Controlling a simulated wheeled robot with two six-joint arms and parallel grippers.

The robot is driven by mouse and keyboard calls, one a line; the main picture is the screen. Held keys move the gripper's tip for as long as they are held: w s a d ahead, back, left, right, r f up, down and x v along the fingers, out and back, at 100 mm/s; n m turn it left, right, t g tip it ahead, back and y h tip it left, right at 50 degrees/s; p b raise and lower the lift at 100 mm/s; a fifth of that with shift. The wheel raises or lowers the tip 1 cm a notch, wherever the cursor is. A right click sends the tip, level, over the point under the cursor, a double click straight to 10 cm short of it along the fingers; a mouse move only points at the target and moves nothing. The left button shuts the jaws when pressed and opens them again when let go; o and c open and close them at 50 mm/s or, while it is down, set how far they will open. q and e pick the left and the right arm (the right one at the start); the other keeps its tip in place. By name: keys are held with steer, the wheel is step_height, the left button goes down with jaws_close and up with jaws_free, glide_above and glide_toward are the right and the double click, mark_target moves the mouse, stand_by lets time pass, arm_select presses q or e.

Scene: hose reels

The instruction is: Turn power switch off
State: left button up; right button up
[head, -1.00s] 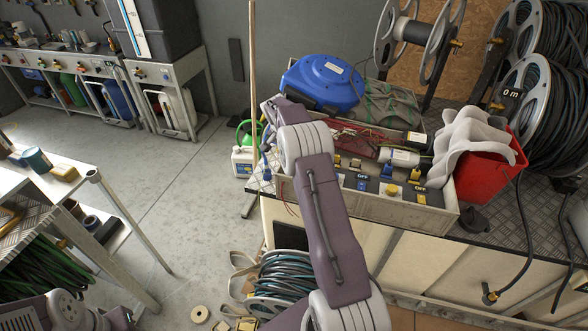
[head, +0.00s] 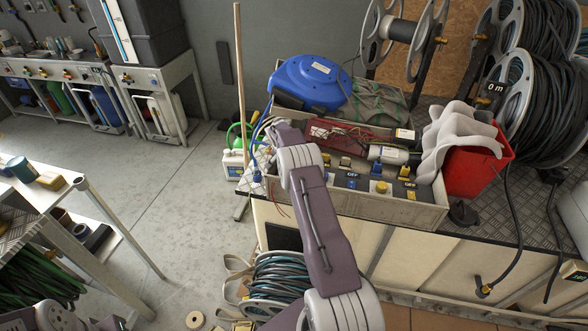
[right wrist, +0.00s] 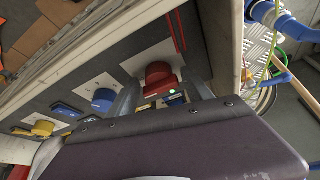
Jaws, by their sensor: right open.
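A blue knob (right wrist: 103,98) and a yellow knob (right wrist: 42,128) stand along the same panel. My left gripper is out of view.
A blue reel (head: 312,82) and a red tool with cables lie behind the panel. A red bucket (head: 475,165) with grey cloth stands to the right. Hose reels (head: 540,110) fill the back right. A wooden pole (head: 240,90) stands left of the bench.

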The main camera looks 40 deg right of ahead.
steer(key=shift+c, duration=0.3)
steer(key=c, duration=1.1)
steer(key=shift+o, duration=0.2)
